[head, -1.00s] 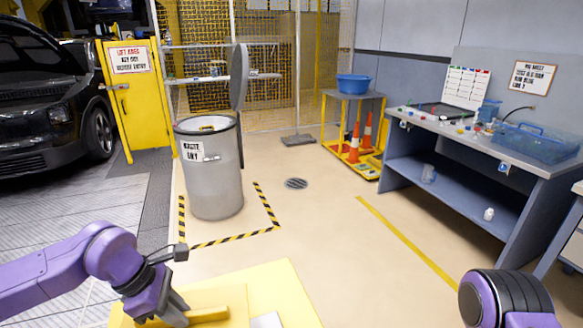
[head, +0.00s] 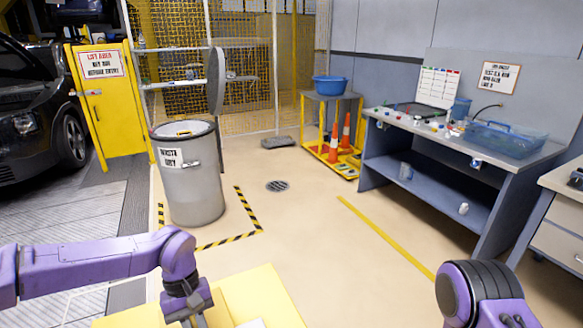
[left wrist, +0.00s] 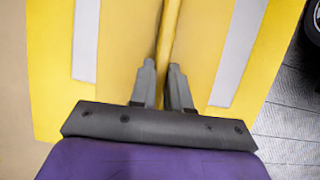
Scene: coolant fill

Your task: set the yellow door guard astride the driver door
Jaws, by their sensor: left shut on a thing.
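The yellow door guard (head: 262,298) is at the bottom of the head view, partly cut off by the frame's lower edge. In the left wrist view the door guard (left wrist: 115,60) is a broad yellow panel with two pale strips and a raised yellow bar between them. My left gripper (left wrist: 165,75) is shut on that bar. In the head view my left gripper (head: 196,320) is mostly cut off at the bottom edge. A black car (head: 30,110) stands at the far left. Only part of it shows, and I cannot make out its driver door. My right gripper is out of view.
A grey waste bin (head: 188,178) with its lid up stands inside striped floor tape. A yellow lift-area cabinet (head: 115,115) stands beside the car. A workbench (head: 450,140) and a cart with cones (head: 330,140) are at the right. The middle floor is clear.

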